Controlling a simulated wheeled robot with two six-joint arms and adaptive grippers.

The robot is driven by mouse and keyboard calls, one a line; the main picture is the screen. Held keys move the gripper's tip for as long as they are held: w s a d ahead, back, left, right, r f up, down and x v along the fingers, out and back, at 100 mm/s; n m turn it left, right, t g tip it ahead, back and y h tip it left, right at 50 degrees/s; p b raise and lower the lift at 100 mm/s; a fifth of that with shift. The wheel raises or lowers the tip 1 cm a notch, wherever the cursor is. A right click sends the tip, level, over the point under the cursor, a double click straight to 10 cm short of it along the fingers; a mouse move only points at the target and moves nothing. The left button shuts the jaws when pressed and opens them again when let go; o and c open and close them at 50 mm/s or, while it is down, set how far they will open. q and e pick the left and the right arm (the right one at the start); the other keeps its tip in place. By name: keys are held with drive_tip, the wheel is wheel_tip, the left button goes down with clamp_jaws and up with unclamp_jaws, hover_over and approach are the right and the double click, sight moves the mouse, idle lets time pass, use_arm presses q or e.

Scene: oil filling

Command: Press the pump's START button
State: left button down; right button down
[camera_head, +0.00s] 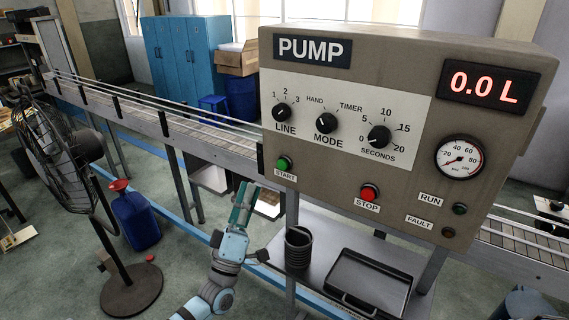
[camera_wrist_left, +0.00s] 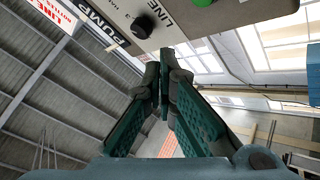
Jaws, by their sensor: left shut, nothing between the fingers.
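The grey pump box (camera_head: 350,180) fills the right half of the head view. Its green START button (camera_head: 284,163) is at the lower left of the panel, above the START label. The button also shows at the top edge of the left wrist view (camera_wrist_left: 203,2). The red STOP button (camera_head: 369,193) is further right. My left gripper (camera_head: 245,188) is shut and empty, below and left of the START button, apart from it in the picture. In the left wrist view its fingertips (camera_wrist_left: 164,66) meet in front of the panel's lower edge. My right gripper is not in view.
The display (camera_head: 487,83) reads 0.0 L, and the RUN lamp (camera_head: 460,209) looks dark. Below the pump, a shelf (camera_head: 333,234) holds a dark coiled item (camera_head: 298,246) and a black tray (camera_head: 368,282). A conveyor (camera_head: 160,120) runs behind. A fan (camera_head: 62,150) stands at left.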

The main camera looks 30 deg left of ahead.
sight(282, 165)
use_arm(q)
drive_tip(key=shift+s+a+r+n+y, duration=0.2)
drive_tip(key=shift+s+r+n+y, duration=0.1)
drive_tip(key=shift+s+n+y, duration=0.3)
drive_tip(key=w+b, duration=0.5)
drive_tip(key=w, duration=0.4)
drive_tip(key=shift+b, duration=0.4)
drive_tip(key=shift+a, duration=0.1)
idle(0.7)
drive_tip(key=shift+w+b, duration=0.35)
drive_tip(key=shift+w, duration=0.1)
